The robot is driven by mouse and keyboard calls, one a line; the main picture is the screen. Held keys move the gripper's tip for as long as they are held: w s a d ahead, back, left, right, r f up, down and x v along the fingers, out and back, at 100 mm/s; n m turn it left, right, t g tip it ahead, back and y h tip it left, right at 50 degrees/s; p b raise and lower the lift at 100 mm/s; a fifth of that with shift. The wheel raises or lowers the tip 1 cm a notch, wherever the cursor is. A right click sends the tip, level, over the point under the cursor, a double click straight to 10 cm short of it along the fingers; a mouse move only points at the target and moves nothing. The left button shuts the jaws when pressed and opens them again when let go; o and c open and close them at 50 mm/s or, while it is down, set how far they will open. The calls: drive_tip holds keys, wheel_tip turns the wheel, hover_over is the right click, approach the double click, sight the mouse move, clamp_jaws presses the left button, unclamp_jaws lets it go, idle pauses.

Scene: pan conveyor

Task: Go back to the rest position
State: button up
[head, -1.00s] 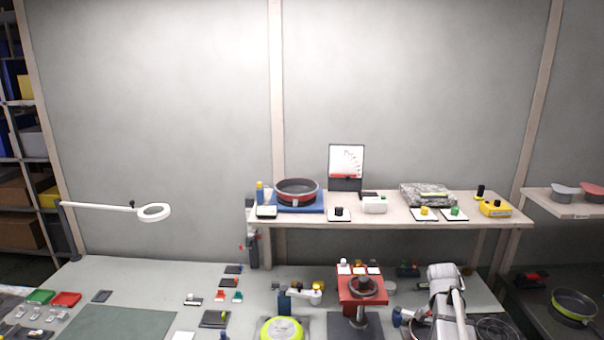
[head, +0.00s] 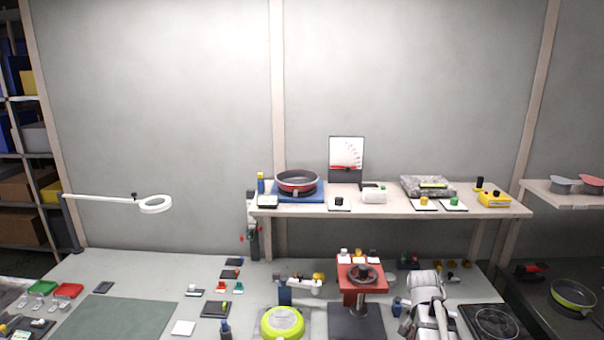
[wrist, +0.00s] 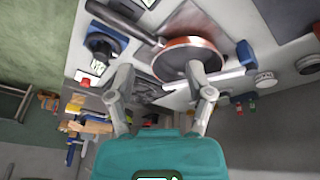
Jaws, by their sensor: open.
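My gripper (wrist: 163,90) shows in the wrist view with its two grey fingers spread apart, open and empty. Beyond the fingertips in that view is a round pan (wrist: 188,62) with a copper-coloured rim and a dark handle reaching to the upper left. I see no contact between the fingers and the pan, though depth is hard to judge. In the head view a grey-white part of my arm stands at the lower right of the bench, and the gripper itself cannot be made out.
The bench (head: 150,270) holds a red stand (head: 350,272), an upside-down green pan (head: 282,322) and a black round plate (head: 495,322). A raised shelf (head: 390,210) behind carries a red pan (head: 296,182) and small devices. A lamp (head: 155,204) overhangs the left side.

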drive_tip(key=s+a+f+n+y+b, duration=0.1)
drive_tip(key=s+a+f+n+b, duration=0.1)
drive_tip(key=a, duration=0.4)
drive_tip(key=s+a+f+n+g+y+b, duration=0.1)
drive_tip(key=s+a+f+n+b, duration=0.1)
drive_tip(key=s+a+f+n, duration=0.1)
drive_tip(key=s+a+f+n+y+b, duration=0.1)
drive_tip(key=s+a+f+n+b, duration=0.1)
drive_tip(key=s+a+n, duration=0.3)
drive_tip(key=s+a+f, duration=0.1)
drive_tip(key=a, duration=0.3)
drive_tip(key=shift+s+a, duration=0.2)
drive_tip(key=shift+a, duration=0.05)
idle(1.1)
